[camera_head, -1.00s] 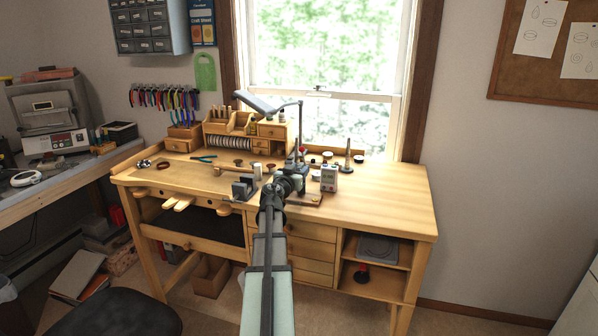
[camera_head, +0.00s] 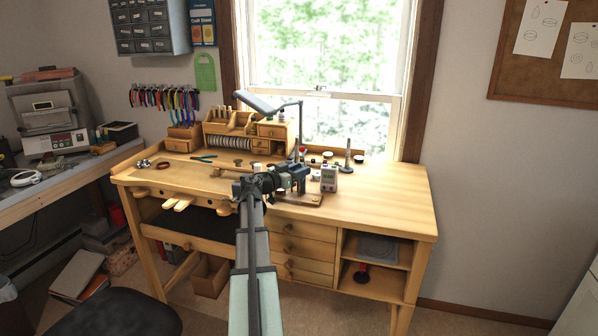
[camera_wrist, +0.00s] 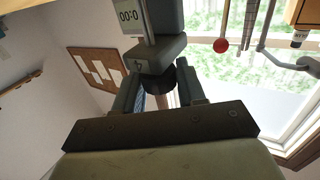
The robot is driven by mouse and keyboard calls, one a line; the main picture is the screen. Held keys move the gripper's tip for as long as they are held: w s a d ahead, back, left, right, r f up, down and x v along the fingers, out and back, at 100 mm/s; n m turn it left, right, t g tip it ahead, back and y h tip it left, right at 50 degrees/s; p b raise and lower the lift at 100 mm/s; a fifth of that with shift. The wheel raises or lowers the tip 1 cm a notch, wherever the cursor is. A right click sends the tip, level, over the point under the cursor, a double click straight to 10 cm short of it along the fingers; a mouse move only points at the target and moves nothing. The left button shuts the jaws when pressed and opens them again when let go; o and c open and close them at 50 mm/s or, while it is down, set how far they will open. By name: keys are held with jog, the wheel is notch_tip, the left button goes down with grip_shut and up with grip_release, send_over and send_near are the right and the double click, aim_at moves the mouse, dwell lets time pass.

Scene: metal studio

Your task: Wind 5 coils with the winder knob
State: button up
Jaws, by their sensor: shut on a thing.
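The winder stands on a wooden base (camera_head: 312,200) near the front middle of the bench, partly hidden by my arm. My gripper (camera_head: 264,184) is at the winder's left side. In the wrist view my gripper (camera_wrist: 159,88) has its two fingers on either side of the dark winder knob (camera_wrist: 158,84), shut on it. A grey block (camera_wrist: 157,55) of the winder and a display (camera_wrist: 129,14) show just beyond the knob. The display is too small and tilted to read surely.
A lamp (camera_head: 257,102) with a bent arm rises behind the winder. A wooden organiser (camera_head: 245,130) and pliers (camera_head: 203,158) lie to the left. A ring mandrel (camera_head: 347,156) stands at the right. The bench top (camera_head: 390,190) is clear on the right.

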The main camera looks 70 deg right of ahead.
jog(key=o, duration=1)
jog(key=shift+c, duration=0.2)
jog(key=shift+a, duration=0.1)
jog(key=v, duration=1.3)
jog(key=shift+w+a, duration=0.2)
jog(key=shift+a, duration=0.05)
